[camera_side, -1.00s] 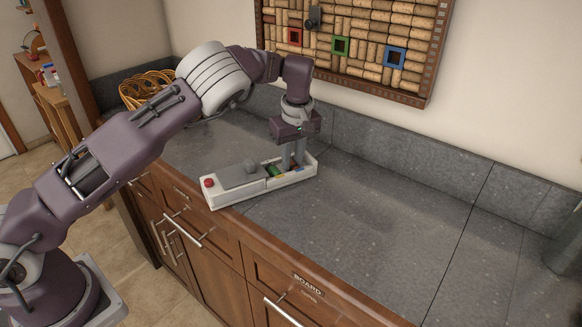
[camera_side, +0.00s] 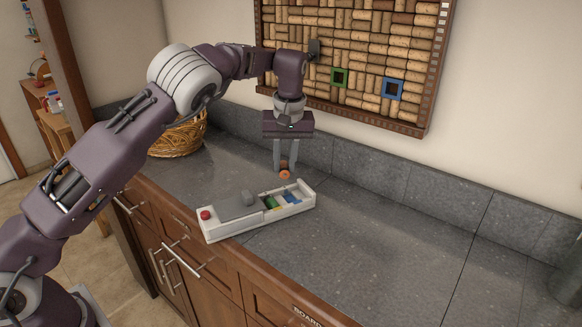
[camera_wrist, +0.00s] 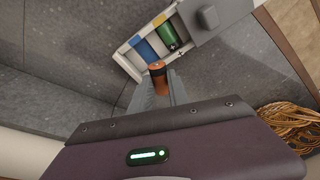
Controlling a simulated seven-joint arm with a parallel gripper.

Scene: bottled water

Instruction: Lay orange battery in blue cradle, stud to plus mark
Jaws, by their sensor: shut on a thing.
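My gripper (camera_side: 285,170) is shut on the orange battery (camera_wrist: 157,69) and holds it in the air above the counter, just behind the white box. In the side view the battery's orange end (camera_side: 285,175) shows between the fingers. In the wrist view its copper-coloured end faces the camera; the rest is partly hidden by the fingers. The blue cradle (camera_wrist: 146,50) is an empty blue slot in the box, also visible in the side view (camera_side: 291,198). A green battery (camera_wrist: 167,36) lies beside it. Small light plus marks show along the box edge near the green battery.
The white box (camera_side: 232,233) has a grey cover (camera_side: 235,208) with a knob and a red button (camera_side: 205,215) at its left end. A wicker basket (camera_side: 178,138) stands at the back left. The grey counter (camera_side: 375,225) to the right is clear.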

